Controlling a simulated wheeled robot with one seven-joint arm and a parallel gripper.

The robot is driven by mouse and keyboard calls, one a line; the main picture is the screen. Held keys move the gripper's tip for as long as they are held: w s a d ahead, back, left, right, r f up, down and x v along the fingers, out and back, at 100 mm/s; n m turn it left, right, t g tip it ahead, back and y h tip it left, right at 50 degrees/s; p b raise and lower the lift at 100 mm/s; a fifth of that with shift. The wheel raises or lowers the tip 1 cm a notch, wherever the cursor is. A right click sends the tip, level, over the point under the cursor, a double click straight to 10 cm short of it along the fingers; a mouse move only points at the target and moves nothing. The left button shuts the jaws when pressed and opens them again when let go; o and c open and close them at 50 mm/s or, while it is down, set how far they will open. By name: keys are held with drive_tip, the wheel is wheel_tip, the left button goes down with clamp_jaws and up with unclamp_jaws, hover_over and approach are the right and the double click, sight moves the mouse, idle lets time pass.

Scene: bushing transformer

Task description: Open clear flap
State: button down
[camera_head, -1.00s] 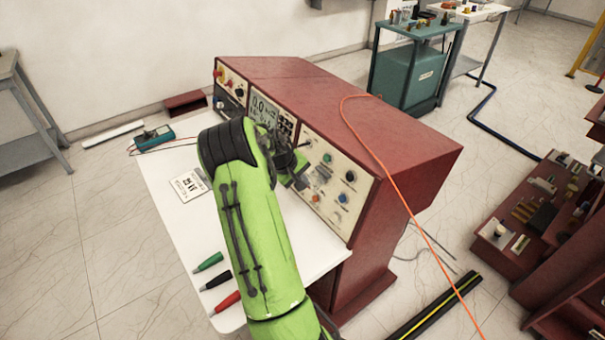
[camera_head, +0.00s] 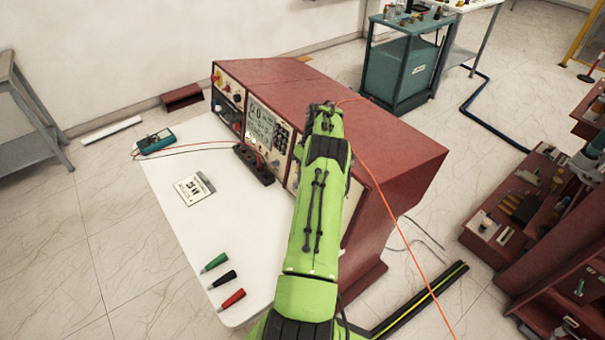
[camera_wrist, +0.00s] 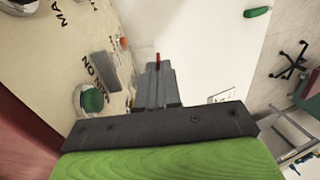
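The machine's control panel shows at the left of the wrist view (camera_wrist: 62,62), with a green round button (camera_wrist: 91,99) and printed lettering. A pale grey, flat oblong piece (camera_wrist: 103,66) lies above the button; I cannot tell whether it is the clear flap. My gripper (camera_wrist: 156,72) points along the panel face, its dark fingers close together with no gap showing and nothing clearly held. A small red piece shows at their tips; I cannot tell what it is. In the head view my green arm hides the gripper and most of this panel.
The red cabinet (camera_head: 395,150) carries the panels, and an orange cable (camera_head: 392,212) runs over it. The white table (camera_head: 215,240) holds a card (camera_head: 194,188), a meter (camera_head: 156,141), a dark socket block (camera_head: 254,165) and green, black and red probes. The table's middle is clear.

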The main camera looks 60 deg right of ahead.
drive_tip(key=shift+s+d+r+y, duration=0.1)
drive_tip(key=shift+s+d+y, duration=0.05)
drive_tip(key=shift+y, duration=0.35)
drive_tip(key=c, duration=1.3)
unclamp_jaws()
